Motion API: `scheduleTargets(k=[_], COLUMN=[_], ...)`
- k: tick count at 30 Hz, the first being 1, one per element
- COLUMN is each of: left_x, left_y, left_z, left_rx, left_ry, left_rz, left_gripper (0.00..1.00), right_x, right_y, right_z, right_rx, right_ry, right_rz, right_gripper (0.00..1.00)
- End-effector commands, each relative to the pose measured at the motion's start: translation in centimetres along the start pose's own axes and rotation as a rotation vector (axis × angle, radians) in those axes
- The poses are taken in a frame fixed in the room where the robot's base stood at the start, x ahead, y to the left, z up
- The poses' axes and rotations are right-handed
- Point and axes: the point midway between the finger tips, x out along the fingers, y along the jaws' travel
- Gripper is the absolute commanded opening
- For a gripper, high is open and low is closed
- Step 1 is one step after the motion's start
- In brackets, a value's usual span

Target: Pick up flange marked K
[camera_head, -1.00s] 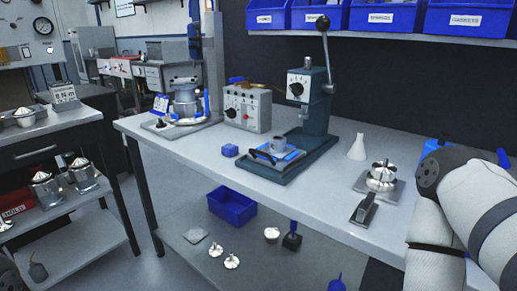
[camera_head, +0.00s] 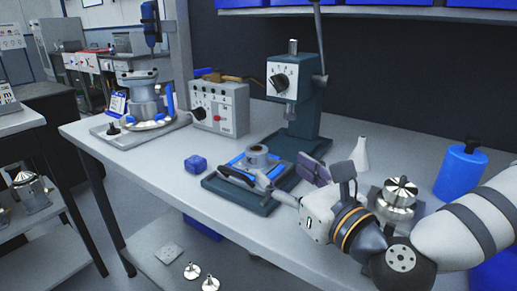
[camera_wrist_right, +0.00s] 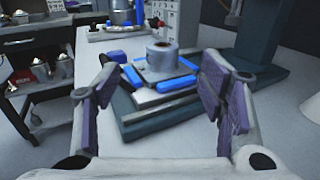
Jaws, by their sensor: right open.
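No letter K is legible on any part, so I cannot tell which flange is marked K. A shiny metal flange-like part (camera_head: 400,192) sits on a fixture on the bench at right, behind my right forearm. Two small flange-like parts (camera_head: 191,270) lie on the lower shelf. A grey hollow cylinder (camera_head: 257,157) stands on the blue-edged plate of the press; it also shows in the right wrist view (camera_wrist_right: 162,58). My right gripper (camera_head: 288,178) is open and empty, in front of this press plate, its fingers (camera_wrist_right: 160,95) spread to either side. My left gripper is not in view.
The press (camera_head: 310,125) rises behind the plate. A grey control box (camera_head: 220,107) and another station (camera_head: 143,105) stand further left. A blue block (camera_head: 198,164), white cone (camera_head: 361,155) and blue bottle (camera_head: 460,172) are on the bench. The front-left benchtop is clear.

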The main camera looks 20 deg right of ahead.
Motion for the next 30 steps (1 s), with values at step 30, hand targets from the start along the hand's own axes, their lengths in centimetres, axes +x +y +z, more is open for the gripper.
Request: scheduleTargets(k=[30], left_x=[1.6], left_y=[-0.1], left_z=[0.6], left_rx=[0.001], left_ry=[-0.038], left_rz=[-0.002], left_gripper=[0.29], right_x=[11.9], right_y=[-0.8], right_z=[-0.6], right_rx=[-0.002], right_ry=[0.003], right_rz=[0.002], right_gripper=[0.41])
